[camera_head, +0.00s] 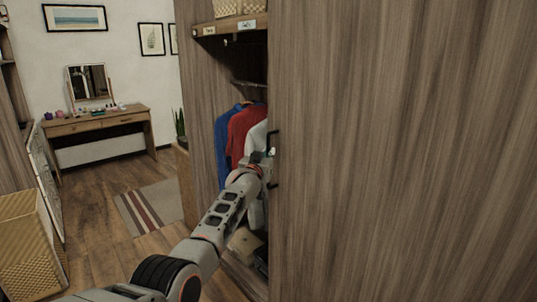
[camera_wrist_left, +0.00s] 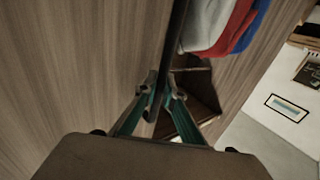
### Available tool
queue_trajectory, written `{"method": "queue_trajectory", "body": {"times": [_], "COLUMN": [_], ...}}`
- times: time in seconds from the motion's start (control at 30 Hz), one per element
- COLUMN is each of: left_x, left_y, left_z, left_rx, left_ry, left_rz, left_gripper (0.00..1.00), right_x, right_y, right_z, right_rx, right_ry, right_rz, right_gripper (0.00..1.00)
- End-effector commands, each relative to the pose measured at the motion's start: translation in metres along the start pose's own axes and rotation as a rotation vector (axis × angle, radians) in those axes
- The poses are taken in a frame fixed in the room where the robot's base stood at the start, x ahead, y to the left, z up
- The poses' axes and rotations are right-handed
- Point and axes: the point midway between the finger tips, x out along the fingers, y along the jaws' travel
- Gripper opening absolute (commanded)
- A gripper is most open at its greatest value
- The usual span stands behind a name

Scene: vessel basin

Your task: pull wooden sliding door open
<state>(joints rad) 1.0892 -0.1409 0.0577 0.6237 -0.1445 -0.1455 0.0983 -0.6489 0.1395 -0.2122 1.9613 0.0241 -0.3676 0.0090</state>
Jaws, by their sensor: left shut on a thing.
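The wooden sliding door (camera_head: 400,160) fills the right half of the head view. It has a dark bar handle (camera_head: 274,141) near its left edge. My left gripper (camera_head: 268,160) is at that handle, its fingers partly hidden in the head view. In the left wrist view, the two green-lined fingers (camera_wrist_left: 160,98) are shut on the dark handle bar (camera_wrist_left: 176,45), one on each side. Left of the door's edge the wardrobe is open, with blue, red and white clothes (camera_head: 240,130) hanging inside. My right gripper is not in view.
A shelf with baskets (camera_head: 228,8) is at the wardrobe's top. A wicker basket (camera_head: 28,250) stands at the lower left. A dressing table with mirror (camera_head: 97,122) is at the back wall. A striped rug (camera_head: 150,207) lies on the otherwise clear floor.

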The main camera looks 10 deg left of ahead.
Motion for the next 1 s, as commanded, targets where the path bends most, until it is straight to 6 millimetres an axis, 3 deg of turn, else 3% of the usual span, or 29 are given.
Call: {"method": "queue_trajectory", "body": {"times": [0.43, 0.5, 0.53, 1.0], "left_x": [0.0000, 0.0000, 0.0000, -0.0029], "left_y": [-0.0003, -0.0003, -0.0003, -0.0014], "left_z": [0.0000, 0.0000, -0.0001, -0.0002], "left_rx": [0.000, 0.000, 0.000, 0.001], "left_ry": [0.000, 0.000, 0.000, 0.001], "left_rz": [0.000, 0.000, 0.000, -0.002], "left_gripper": [0.00, 0.24, 0.25, 0.25], "right_x": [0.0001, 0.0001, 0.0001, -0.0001], "right_y": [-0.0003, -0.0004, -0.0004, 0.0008], "right_z": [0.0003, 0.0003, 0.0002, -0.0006], "right_rx": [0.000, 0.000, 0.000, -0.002], "right_ry": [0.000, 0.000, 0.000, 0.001], "right_rz": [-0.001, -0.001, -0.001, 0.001], "right_gripper": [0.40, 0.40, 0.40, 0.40]}}
